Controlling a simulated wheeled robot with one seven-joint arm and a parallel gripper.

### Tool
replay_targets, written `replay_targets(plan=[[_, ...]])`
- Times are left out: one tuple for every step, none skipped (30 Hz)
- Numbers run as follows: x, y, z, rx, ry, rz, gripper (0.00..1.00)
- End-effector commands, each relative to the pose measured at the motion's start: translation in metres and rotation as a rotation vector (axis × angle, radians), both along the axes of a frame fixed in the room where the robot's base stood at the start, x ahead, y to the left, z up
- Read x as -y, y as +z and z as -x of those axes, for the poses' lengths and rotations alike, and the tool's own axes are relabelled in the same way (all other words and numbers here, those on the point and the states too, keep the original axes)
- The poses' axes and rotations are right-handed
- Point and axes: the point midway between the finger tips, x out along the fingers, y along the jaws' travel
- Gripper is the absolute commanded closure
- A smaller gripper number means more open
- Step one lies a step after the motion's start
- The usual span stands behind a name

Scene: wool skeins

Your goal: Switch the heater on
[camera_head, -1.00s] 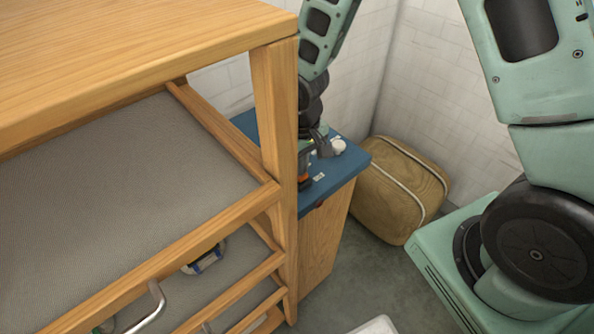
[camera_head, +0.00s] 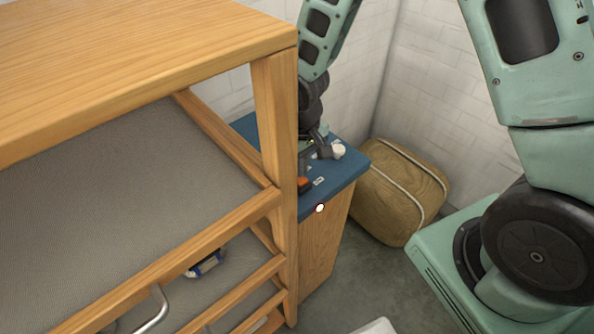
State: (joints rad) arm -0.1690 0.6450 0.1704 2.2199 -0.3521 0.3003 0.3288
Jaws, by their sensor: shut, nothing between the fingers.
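A wooden cabinet with a blue top (camera_head: 352,166) stands in the corner behind the shelf; I take it to carry the heater's controls. On the top are an orange-red switch (camera_head: 304,184) on a dark base, a small white label (camera_head: 319,181) and a white round knob (camera_head: 338,149). A round lamp (camera_head: 320,208) on the front edge glows white with a reddish rim. My gripper (camera_head: 323,152) is shut and empty, over the blue top just left of the knob and behind the switch. Whether it touches the knob cannot be told. The shelf post hides the top's left part.
A wooden shelf unit (camera_head: 272,120) with grey mesh panels fills the left and stands close to my arm. A blue and white item (camera_head: 206,262) shows in its lower part. A tan pouf (camera_head: 400,195) sits right of the cabinet. White brick walls close the corner.

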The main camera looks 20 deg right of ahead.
Motion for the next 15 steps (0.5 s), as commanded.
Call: replay_targets(plan=[[0.0,0.008,0.0,0.0,0.0,0.0,1.0],[0.0,0.01,0.0,0.0,0.0,0.0,1.0],[0.0,0.013,0.0,0.0,0.0,0.0,1.0],[0.0,0.015,0.0,0.0,0.0,0.0,1.0],[0.0,0.017,0.0,0.0,0.0,0.0,1.0],[0.0,0.02,0.0,0.0,0.0,0.0,1.0],[0.0,0.023,0.0,0.0,-0.001,0.0,1.0],[0.0,0.025,0.0,0.0,-0.001,0.0,1.0],[0.0,0.028,0.0,0.0,-0.001,0.0,1.0],[0.0,0.03,0.0,0.0,-0.001,0.0,1.0],[0.0,0.033,0.0,-0.001,0.0,0.0,1.0],[0.0,0.036,0.0,-0.001,0.0,0.0,1.0],[0.0,0.038,0.0,-0.001,0.0,0.0,1.0],[0.0,0.04,0.0,-0.001,0.0,0.0,1.0],[0.0,0.043,0.0,-0.001,0.0,0.0,1.0]])
